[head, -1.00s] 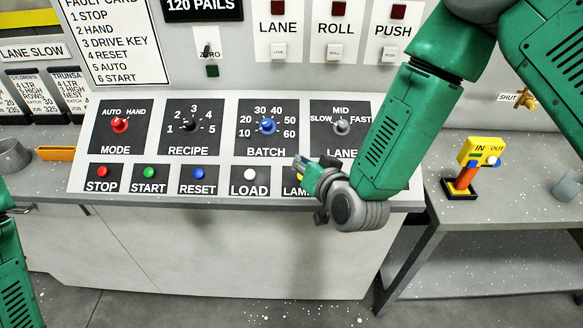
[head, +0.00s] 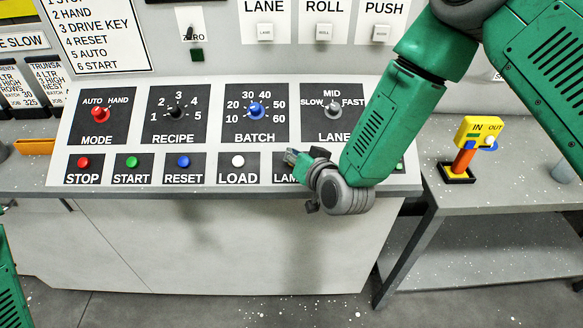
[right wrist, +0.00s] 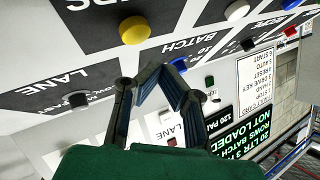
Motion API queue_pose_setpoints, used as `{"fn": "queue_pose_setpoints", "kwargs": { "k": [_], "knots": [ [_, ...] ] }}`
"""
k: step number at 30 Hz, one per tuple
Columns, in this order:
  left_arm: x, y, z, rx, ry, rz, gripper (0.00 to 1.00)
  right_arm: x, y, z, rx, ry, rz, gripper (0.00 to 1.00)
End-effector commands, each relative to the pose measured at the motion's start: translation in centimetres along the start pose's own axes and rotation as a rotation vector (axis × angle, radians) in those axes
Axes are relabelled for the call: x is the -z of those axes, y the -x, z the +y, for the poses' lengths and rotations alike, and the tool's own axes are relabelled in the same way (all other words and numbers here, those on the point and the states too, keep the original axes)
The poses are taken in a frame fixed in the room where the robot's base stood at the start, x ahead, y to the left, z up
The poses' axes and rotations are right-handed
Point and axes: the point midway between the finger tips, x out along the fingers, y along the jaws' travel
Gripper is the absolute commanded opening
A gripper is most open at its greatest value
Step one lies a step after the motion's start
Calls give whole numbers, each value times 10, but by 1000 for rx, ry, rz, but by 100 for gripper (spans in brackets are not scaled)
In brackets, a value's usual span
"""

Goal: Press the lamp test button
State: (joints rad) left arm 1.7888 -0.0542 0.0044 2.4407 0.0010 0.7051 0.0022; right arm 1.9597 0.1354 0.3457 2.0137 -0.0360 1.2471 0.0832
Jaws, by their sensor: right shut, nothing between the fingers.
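The lamp test button is a round yellow button (right wrist: 134,30), seen in the right wrist view on a dark plate whose label ends in PS. In the head view its plate (head: 282,177) shows only "LAM"; my right gripper and wrist hide the button and the rest. My right gripper (head: 291,157) is shut and empty, in front of the console at that plate. In the right wrist view its closed fingertips (right wrist: 159,68) appear below the yellow button with a visible gap in the picture. Whether they touch the panel I cannot tell. My left gripper is out of view.
The white LOAD button (head: 238,160) is just left of my right gripper, with the blue RESET button (head: 183,161) beyond. The LANE knob (head: 334,108) and BATCH knob (head: 256,111) stick out above. A yellow IN/OUT device (head: 478,131) stands on the right-hand table.

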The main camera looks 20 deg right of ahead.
Motion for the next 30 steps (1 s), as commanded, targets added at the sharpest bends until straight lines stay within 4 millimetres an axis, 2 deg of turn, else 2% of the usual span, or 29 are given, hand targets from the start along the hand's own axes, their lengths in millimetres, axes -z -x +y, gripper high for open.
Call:
{"fn": "queue_pose_setpoints", "kwargs": {
  "k": [1,6,30],
  "knots": [
    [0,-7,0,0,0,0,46,-5,-4,4,-1,-1,1,0],
    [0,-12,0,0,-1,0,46,-9,-11,7,-1,1,1,0],
    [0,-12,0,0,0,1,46,-9,-12,8,-1,0,0,0]
  ]
}}
